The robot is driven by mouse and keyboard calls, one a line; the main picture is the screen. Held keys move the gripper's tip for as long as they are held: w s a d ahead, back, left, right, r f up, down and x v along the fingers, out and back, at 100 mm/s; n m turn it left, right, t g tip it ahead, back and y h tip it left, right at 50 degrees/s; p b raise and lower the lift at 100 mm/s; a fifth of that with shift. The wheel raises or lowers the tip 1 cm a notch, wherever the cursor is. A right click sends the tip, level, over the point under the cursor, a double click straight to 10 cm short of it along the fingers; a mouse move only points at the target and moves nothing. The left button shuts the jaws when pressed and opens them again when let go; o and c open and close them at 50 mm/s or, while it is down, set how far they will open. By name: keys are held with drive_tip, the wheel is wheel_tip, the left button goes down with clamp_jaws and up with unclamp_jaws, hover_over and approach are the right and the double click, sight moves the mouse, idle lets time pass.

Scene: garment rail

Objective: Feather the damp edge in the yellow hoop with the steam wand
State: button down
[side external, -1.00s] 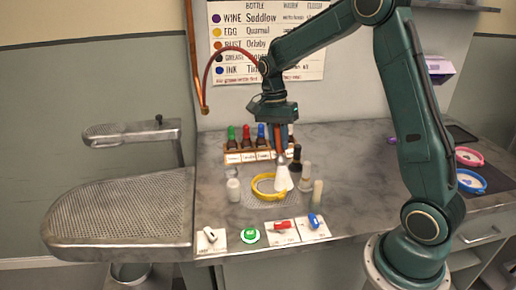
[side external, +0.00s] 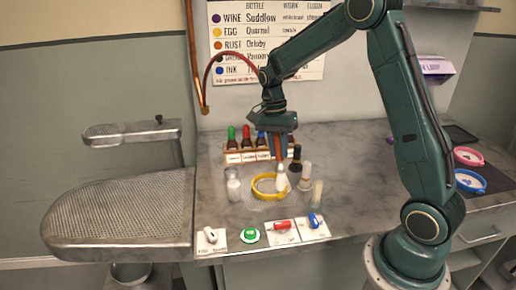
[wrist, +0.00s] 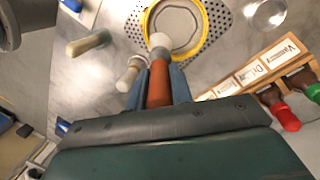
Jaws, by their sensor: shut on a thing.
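My gripper (side external: 278,138) is shut on the steam wand, whose brown handle (wrist: 158,86) stands between the two blue fingers in the wrist view. The wand's white tip (wrist: 160,42) points down at the near rim of the yellow hoop. The yellow hoop (side external: 265,196) lies on the perforated part of the worktop, below my gripper. In the wrist view, the yellow hoop (wrist: 148,18) surrounds grey cloth (wrist: 176,24) with a faint ringed outline. I cannot tell whether the tip touches anything or how damp the cloth is.
A wooden bottle rack (side external: 235,157) stands behind the hoop. A dark bottle (side external: 296,160) and pale brushes (side external: 305,177) stand close on the right, and a white jar (side external: 234,190) on the left. Switch cards with a green button (side external: 250,236) line the front edge.

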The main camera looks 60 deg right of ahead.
drive_tip(key=shift+w, duration=0.15)
drive_tip(key=shift+w+d, duration=0.3)
drive_tip(key=shift+w, duration=0.2)
drive_tip(key=shift+w+d, duration=0.25)
drive_tip(key=shift+w, duration=0.2)
drive_tip(key=shift+w, duration=0.2)
drive_tip(key=shift+w+a, duration=0.2)
drive_tip(key=shift+w, duration=0.8)
drive_tip(key=shift+w+a, duration=0.15)
drive_tip(key=shift+w+a, duration=0.7)
